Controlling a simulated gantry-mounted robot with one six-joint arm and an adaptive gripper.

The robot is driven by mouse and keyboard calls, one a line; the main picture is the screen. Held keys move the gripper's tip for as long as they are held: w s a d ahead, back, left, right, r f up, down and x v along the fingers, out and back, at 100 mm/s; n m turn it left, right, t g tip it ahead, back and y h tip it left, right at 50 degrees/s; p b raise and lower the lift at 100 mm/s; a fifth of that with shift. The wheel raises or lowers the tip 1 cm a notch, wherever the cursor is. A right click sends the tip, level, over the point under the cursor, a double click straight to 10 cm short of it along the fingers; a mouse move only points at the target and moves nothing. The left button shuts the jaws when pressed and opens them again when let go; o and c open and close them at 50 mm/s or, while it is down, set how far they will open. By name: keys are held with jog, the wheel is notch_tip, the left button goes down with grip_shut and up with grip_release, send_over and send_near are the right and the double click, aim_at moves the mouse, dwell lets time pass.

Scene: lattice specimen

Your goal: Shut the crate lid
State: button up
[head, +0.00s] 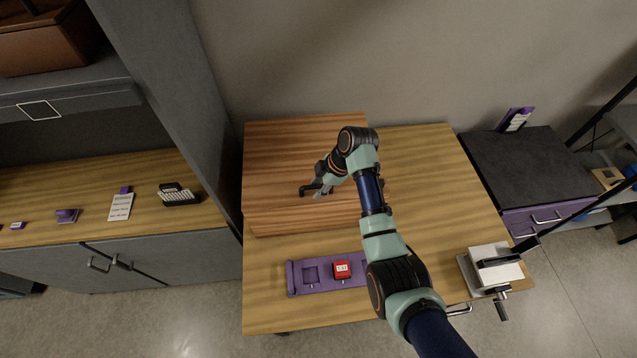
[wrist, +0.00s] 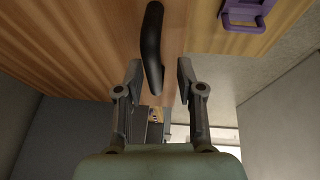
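The wooden crate (head: 285,150) stands at the left of the table against the wall. Its broad striped top looks flat from above; I cannot tell whether the lid is fully seated or has a gap. A dark bar handle is on the crate and shows in the wrist view (wrist: 152,45). My gripper (head: 318,191) is over the crate, close to the handle. In the wrist view my gripper (wrist: 159,76) has its two fingers apart, with the handle's near end just ahead of and between them. Nothing is held. My arm hides the crate's right part.
A purple tray (head: 302,287) with a red block (head: 342,269) lies in front of the crate. A white-topped device with a lever (head: 496,265) stands at the table's right corner. A tall grey cabinet side (head: 175,80) borders the left.

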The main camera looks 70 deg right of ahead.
jog(key=shift+r, duration=0.15)
jog(key=shift+d+r, duration=0.1)
jog(key=shift+r, duration=0.2)
jog(key=v, duration=0.6)
jog(key=shift+s+r, duration=0.3)
jog(key=shift+r, duration=0.05)
jog(key=w+a+r+m+t+h, duration=0.1)
jog(key=w+a+r+t, duration=0.1)
jog(key=w+a, duration=0.8)
jog(key=w+a+r+m+t+h, duration=0.15)
jog(key=w+a, duration=0.25)
jog(key=a, duration=1.1)
jog(key=s+a+r+m+t, duration=0.1)
jog(key=a+r, duration=0.2)
jog(key=a, duration=0.3)
jog(key=s+a+r+m+t+y, duration=0.1)
jog(key=s+a+r+t, duration=0.1)
jog(key=a+r, duration=0.2)
jog(key=s+a+r+m+t, duration=0.2)
jog(key=a+r, duration=0.1)
jog(key=a, duration=0.6)
jog(key=shift+s+a+r, duration=0.25)
jog(key=shift+a, duration=0.15)
